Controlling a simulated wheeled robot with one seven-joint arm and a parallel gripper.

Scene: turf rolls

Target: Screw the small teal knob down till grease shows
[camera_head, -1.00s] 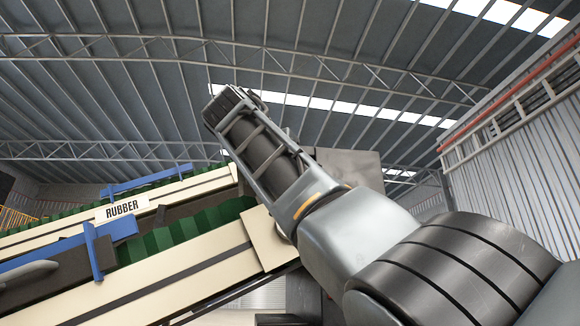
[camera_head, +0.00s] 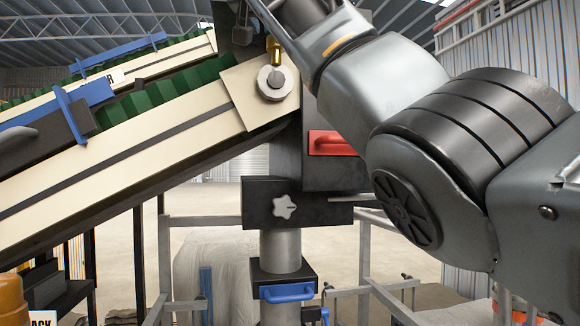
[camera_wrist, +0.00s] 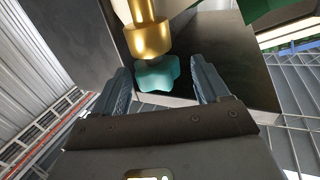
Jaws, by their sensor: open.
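The teal knob (camera_wrist: 157,74) is a small lobed piece in the wrist view, set at the end of a brass fitting (camera_wrist: 148,36). My gripper (camera_wrist: 160,66) is open, with one finger on each side of the knob. Gaps show between both fingers and the knob, so it is not held. In the head view a brass piece (camera_head: 275,52) shows above a round pale disc at the conveyor's end. I cannot make out the teal knob there, and my gripper is cut off or hidden at the top. No grease is visible.
A cream conveyor (camera_head: 150,130) with a green belt slopes up at the left. A white star knob (camera_head: 284,207), a red handle (camera_head: 338,143) and a blue handle (camera_head: 288,292) are on the machine's column. Grey rails (camera_head: 385,300) stand low around it.

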